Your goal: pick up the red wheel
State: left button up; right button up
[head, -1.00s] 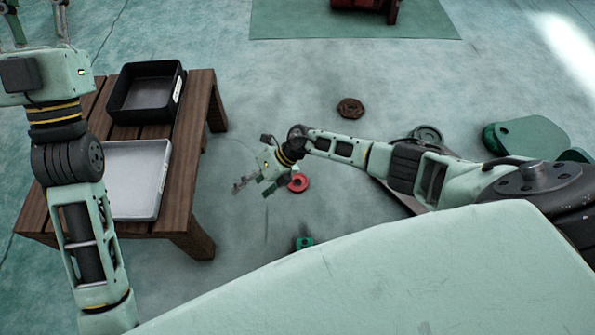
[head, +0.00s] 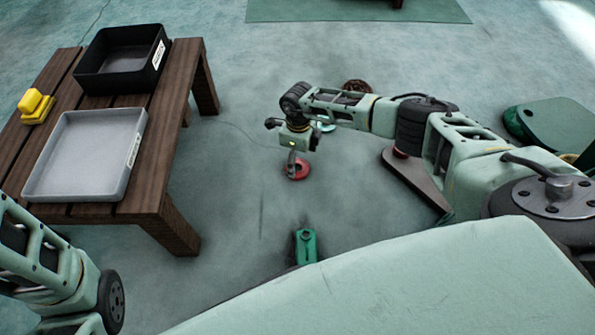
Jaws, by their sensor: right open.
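The red wheel (head: 304,171) lies flat on the floor near the middle of the head view. My right gripper (head: 292,170) points down right at the wheel, with its fingers in front of part of it. The right gripper is open. It overlaps the wheel in this view, and I cannot tell whether it touches it. My left arm shows only at the lower left edge, and its gripper is out of view.
A wooden table (head: 187,97) at the left bears a black bin (head: 88,81), a grey tray (head: 38,188) and a yellow thing (head: 36,106). A green part (head: 306,246) lies nearer, a brown round part (head: 356,86) farther back. Floor left of the wheel is clear.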

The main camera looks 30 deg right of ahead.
aim_at(297, 171)
jog(key=shift+w+f+b, duration=0.25)
jog(key=shift+f+b, duration=1.1)
jog(key=shift+w+f+b, duration=0.2)
jog(key=shift+f+b, duration=1.1)
jog(key=shift+f, duration=0.05)
jog(key=shift+r, duration=0.1)
jog(key=c, duration=1.7)
jog(key=shift+r, duration=0.1)
